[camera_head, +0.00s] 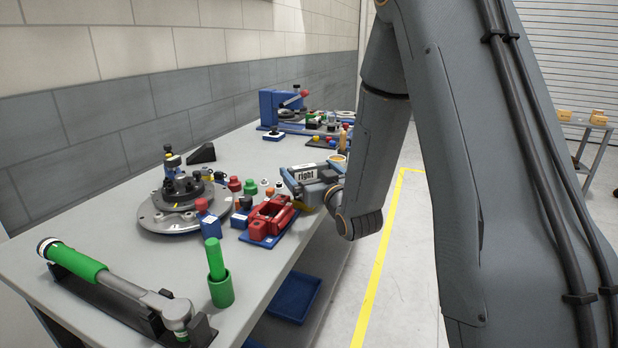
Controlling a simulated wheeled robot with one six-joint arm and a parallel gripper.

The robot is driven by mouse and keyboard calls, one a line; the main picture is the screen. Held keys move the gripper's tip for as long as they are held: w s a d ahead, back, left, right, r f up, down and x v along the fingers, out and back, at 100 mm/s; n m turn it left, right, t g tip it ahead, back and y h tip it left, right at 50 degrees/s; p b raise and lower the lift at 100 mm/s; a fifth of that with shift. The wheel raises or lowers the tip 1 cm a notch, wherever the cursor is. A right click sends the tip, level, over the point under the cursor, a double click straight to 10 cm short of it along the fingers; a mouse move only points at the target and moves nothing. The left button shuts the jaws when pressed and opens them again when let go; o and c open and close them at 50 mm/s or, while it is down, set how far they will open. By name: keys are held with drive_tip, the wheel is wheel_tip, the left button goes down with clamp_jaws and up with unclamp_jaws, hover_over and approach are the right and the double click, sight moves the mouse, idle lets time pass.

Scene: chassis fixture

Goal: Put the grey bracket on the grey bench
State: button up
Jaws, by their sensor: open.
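The grey bench (110,225) runs along the wall from the lower left to the back. I cannot pick out a grey bracket with certainty in this view. My gripper (292,190), with a white "right" label on its body, is over the bench's right edge, just beyond the red vise (268,214). It is open, but its fingertips are small and partly hidden by its own body, and I see nothing held in it.
A round metal fixture (152,218) stands mid-bench, with several small coloured parts beside it. A green-handled tool (75,262) and green cup (221,290) are in front. A blue press (270,108) stands at the back. Bare bench lies at left.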

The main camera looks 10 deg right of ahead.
drive_tip(key=w, duration=0.3)
drive_tip(key=w+p, duration=0.1)
drive_tip(key=shift+w+a+r, duration=0.15)
drive_tip(key=shift+w+a, duration=0.1)
drive_tip(key=shift+a, duration=0.05)
drive_tip(key=c, duration=1)
drive_tip(key=shift+c, duration=1)
drive_tip(key=shift+r, duration=0.15)
